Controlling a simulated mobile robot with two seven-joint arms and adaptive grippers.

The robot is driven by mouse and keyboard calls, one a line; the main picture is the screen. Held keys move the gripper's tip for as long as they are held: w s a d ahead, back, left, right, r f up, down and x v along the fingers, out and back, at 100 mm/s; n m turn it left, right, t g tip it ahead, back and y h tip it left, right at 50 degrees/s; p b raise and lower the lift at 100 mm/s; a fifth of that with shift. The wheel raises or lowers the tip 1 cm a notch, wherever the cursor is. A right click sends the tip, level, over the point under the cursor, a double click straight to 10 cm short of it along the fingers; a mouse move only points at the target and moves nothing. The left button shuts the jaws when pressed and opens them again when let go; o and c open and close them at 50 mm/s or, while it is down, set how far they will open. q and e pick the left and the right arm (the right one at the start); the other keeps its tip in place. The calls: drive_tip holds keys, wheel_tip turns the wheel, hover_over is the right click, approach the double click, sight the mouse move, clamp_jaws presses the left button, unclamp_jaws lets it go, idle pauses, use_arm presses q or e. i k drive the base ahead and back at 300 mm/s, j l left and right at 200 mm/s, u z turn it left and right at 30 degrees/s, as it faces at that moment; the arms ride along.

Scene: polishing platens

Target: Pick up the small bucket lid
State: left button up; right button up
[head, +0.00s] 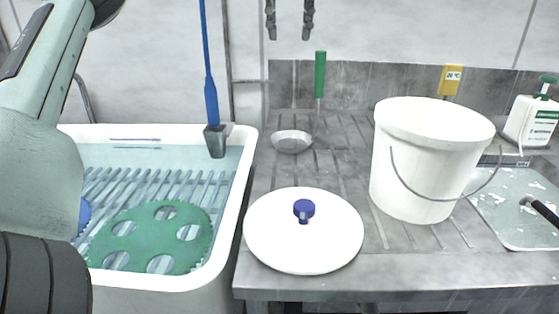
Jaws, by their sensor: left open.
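The small bucket lid (270,236) is a white round disc with a blue knob (304,209) on top. It lies flat on the steel worktop near the front edge, in the middle of the head view. A white bucket (410,165) with a wire handle stands behind it to the right, apart from it. My left gripper (289,36) shows at the top edge as two dark fingertips, apart and with nothing between them. It is high up, well away from the lid. My right gripper is not in view.
A white tub (240,190) of water at left holds a rack and a green holed disc (150,238). A blue-handled tool (211,105) stands at its rim. A metal bowl (292,141) and a green-handled tool (320,75) are behind the lid. A tray (520,225) is at right.

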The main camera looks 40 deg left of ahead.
sight(304, 232)
drive_tip(key=u, duration=0.4)
drive_tip(key=i+u, duration=0.15)
drive_tip(key=u, duration=0.25)
drive_tip(key=l+u, duration=0.1)
drive_tip(key=u, duration=0.3)
drive_tip(key=k+l, duration=0.1)
drive_tip(key=u, duration=0.05)
